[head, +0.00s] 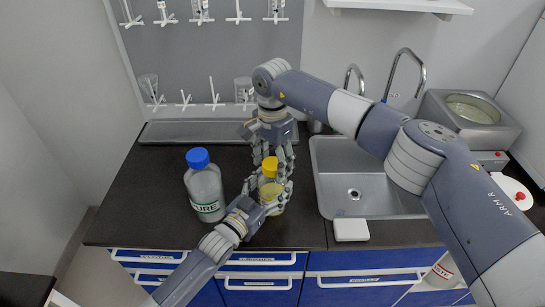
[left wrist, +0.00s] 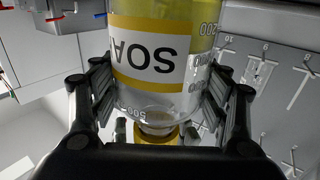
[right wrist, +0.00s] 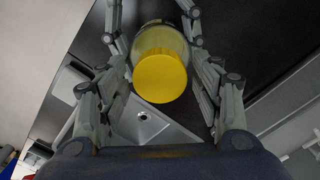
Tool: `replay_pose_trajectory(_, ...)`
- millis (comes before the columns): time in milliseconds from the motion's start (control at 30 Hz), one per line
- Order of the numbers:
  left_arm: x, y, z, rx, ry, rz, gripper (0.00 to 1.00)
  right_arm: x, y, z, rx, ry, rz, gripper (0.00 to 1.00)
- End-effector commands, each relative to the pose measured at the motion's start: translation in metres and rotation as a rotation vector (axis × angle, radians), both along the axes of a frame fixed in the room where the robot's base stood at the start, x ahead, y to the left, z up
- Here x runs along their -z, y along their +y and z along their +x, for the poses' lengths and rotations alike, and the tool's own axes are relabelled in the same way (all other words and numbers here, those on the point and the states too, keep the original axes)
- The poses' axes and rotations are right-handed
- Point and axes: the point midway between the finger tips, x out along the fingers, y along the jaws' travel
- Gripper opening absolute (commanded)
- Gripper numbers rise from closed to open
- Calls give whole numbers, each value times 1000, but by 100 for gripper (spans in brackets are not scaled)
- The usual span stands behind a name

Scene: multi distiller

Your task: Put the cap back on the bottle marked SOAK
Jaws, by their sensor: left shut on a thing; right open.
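The SOAK bottle (head: 270,191) is clear with yellowish contents, upright above or on the dark counter. Its white, yellow-edged label shows "SOA" upside down in the left wrist view (left wrist: 148,58). My left gripper (head: 266,200) is shut around the bottle's body. The yellow cap (head: 270,164) is at the top of the bottle, over the neck; whether it is seated or threaded cannot be told. In the right wrist view the cap (right wrist: 160,78) lies between the spread fingers of my right gripper (head: 273,157), which is open and comes from above.
A bottle with a blue cap (head: 205,186) and a label ending in "URE" stands to the left. A sink (head: 353,190) with a tap is to the right, with a white block (head: 351,229) at its front edge. A drying rack (head: 213,50) hangs behind.

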Motion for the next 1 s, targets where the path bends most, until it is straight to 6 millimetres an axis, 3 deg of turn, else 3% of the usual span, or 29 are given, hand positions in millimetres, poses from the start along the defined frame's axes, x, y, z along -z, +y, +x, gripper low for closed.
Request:
replay_pose_trajectory(133, 1, 0, 0, 0, 2, 1, 2, 0, 0, 0, 0, 0, 0, 58)
replay_pose_trajectory(333, 1, 0, 0, 0, 2, 1, 2, 0, 0, 0, 0, 0, 0, 13)
replay_pose_trajectory(567, 1, 0, 0, 0, 2, 1, 2, 0, 0, 0, 61, 0, 0, 13)
replay_pose_trajectory(1000, 1, 0, 0, 0, 2, 1, 2, 0, 0, 0, 819, 0, 0, 13)
